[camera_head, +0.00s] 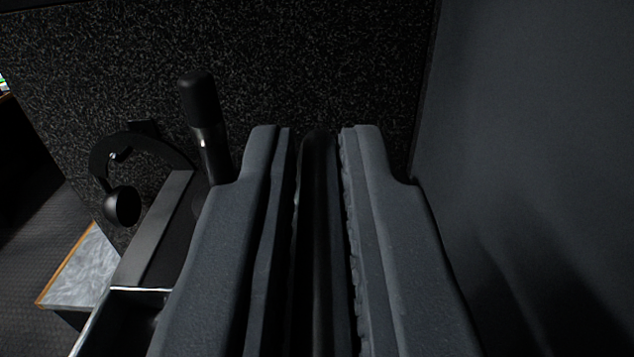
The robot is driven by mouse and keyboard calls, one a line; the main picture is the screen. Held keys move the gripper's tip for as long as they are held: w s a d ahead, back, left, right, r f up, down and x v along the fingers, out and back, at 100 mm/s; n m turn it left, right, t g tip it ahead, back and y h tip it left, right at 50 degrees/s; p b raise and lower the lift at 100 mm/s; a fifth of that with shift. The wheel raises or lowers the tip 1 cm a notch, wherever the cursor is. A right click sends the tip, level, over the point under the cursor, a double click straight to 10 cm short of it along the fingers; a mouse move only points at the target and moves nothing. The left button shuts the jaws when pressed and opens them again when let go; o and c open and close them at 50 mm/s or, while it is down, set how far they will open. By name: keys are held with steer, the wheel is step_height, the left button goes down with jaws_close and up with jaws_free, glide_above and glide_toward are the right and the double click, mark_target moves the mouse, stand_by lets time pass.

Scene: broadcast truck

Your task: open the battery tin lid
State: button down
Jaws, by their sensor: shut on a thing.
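My gripper (316,140) fills the lower middle of the view, its two grey fingers closed on a narrow dark piece (318,190) that stands between them. I cannot tell whether this piece is part of the battery tin lid, as the fingers hide most of it. At the lower left, a dark box-like thing with a shiny metal rim (140,291) shows, partly hidden by the left finger. It may be the battery tin, but too little of it shows to be sure.
A black microphone (203,115) stands just left of the fingertips. Black headphones (122,205) hang farther left. A grey worktop with a wooden edge (85,275) lies at lower left. A speckled dark wall (310,60) is ahead, and a smooth dark panel (530,150) bounds the right.

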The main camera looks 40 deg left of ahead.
steer(key=s+a+n+b, duration=0.1)
steer(key=b, duration=0.1)
steer(key=s+a+n+b, duration=0.1)
steer(key=b, duration=0.1)
steer(key=shift+a+r, duration=0.15)
steer(key=shift+r, duration=0.15)
